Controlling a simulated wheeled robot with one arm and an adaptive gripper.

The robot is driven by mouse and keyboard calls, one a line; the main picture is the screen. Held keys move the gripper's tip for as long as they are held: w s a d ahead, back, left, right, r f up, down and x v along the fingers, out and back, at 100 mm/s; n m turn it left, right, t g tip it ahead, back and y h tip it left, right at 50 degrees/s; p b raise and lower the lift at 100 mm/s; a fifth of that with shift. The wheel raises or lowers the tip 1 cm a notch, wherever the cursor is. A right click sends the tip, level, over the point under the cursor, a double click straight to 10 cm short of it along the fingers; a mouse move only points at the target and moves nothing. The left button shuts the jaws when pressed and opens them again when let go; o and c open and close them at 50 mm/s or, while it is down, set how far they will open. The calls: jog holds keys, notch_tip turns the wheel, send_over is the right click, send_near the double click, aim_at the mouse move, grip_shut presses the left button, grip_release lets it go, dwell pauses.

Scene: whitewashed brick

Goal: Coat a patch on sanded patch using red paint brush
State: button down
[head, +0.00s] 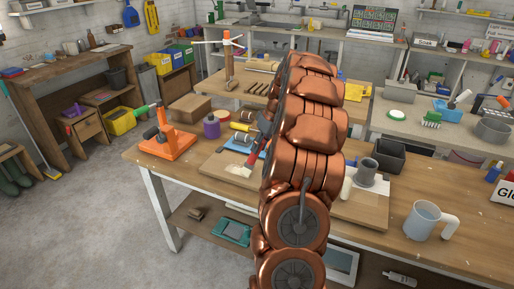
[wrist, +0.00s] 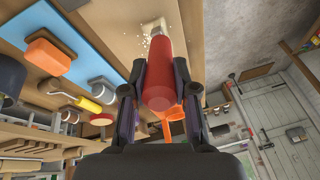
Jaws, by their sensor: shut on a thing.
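My gripper (wrist: 161,78) is shut on the red handle of the red paint brush (wrist: 156,55), one finger on each side. The brush points away from the wrist camera, its pale head at the sanded patch (wrist: 148,26). I cannot tell whether the bristles touch it. The patch is a pale, speckled area on a wooden board (wrist: 190,20). In the head view, my copper arm hides the gripper and part of the board; the brush (head: 252,160) shows at the arm's left edge, close to the pale patch (head: 238,170).
An orange stand (head: 170,143) and purple container (head: 211,127) stand left. A grey cylinder (head: 366,172), dark bin (head: 388,155) and pale mug (head: 425,222) stand right.

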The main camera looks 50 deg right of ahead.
jog(key=shift+s+d+f, duration=0.1)
jog(key=shift+s+d, duration=0.05)
jog(key=shift+s, duration=0.25)
jog(key=shift+r+p, duration=0.35)
jog(key=shift+r, duration=3.95)
jog(key=shift+w, duration=0.1)
